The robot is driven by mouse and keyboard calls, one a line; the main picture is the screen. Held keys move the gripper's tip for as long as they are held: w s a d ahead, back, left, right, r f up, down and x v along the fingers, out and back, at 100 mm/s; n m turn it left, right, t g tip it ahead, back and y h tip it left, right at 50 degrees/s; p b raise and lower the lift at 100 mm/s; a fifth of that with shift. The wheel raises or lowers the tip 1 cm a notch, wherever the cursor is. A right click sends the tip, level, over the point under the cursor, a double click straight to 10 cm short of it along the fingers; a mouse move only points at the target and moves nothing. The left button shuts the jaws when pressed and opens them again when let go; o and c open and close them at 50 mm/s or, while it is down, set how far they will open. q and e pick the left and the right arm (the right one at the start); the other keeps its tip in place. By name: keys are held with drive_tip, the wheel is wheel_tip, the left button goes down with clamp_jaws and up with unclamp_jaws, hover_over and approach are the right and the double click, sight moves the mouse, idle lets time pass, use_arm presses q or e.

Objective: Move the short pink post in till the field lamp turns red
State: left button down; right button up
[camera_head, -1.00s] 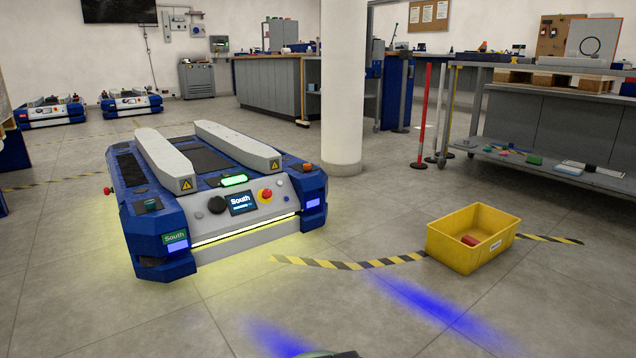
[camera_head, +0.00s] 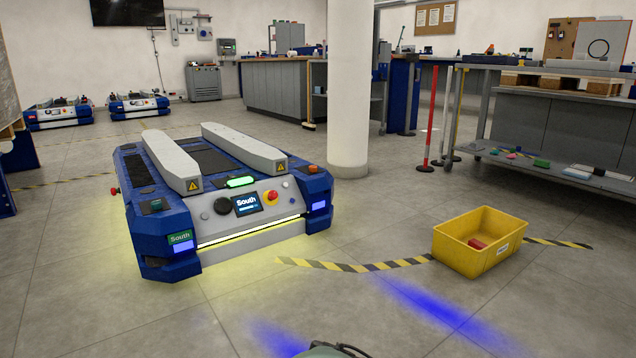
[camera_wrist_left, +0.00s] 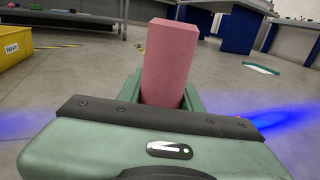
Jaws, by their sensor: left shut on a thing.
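A pink post (camera_wrist_left: 170,55) stands upright between the green fingers of my left gripper (camera_wrist_left: 163,98) in the left wrist view. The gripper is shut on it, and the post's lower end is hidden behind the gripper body. In the head view only a rounded bit of what looks like my own arm shows at the bottom edge; the post is not visible there. A blue and grey lift cart marked South (camera_head: 225,205) stands left of centre. A lit green lamp (camera_head: 240,182) is on its front; no red lamp light shows. My right gripper is not in view.
A yellow bin (camera_head: 478,250) with a red block (camera_head: 477,244) inside stands on the floor at right. Striped tape (camera_head: 350,265) runs between cart and bin. Blue light patches lie on the floor. A white column (camera_head: 348,100) and grey workbench (camera_head: 540,125) stand behind.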

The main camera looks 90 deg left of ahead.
use_arm(q)
drive_tip(key=shift+a+r, duration=0.15)
idle(0.4)
drive_tip(key=shift+s+a+b, duration=0.25)
drive_tip(key=shift+s+a, duration=0.25)
drive_tip(key=shift+a, duration=0.3)
drive_tip(key=shift+s+a+b, duration=0.25)
drive_tip(key=shift+s+a, duration=0.25)
drive_tip(key=shift+a, duration=0.3)
drive_tip(key=shift+s+a+b, duration=0.35)
drive_tip(key=shift+s+a, duration=0.2)
drive_tip(key=shift+a, duration=0.3)
drive_tip(key=shift+s+a+b, duration=0.3)
drive_tip(key=shift+s+a, duration=0.2)
drive_tip(key=shift+a, duration=0.35)
drive_tip(key=shift+s+a+b, duration=0.25)
drive_tip(key=shift+s+a, duration=0.3)
drive_tip(key=shift+a, duration=0.3)
drive_tip(key=shift+s+a+b, duration=0.25)
drive_tip(key=shift+s+a, duration=0.25)
drive_tip(key=shift+a, duration=0.35)
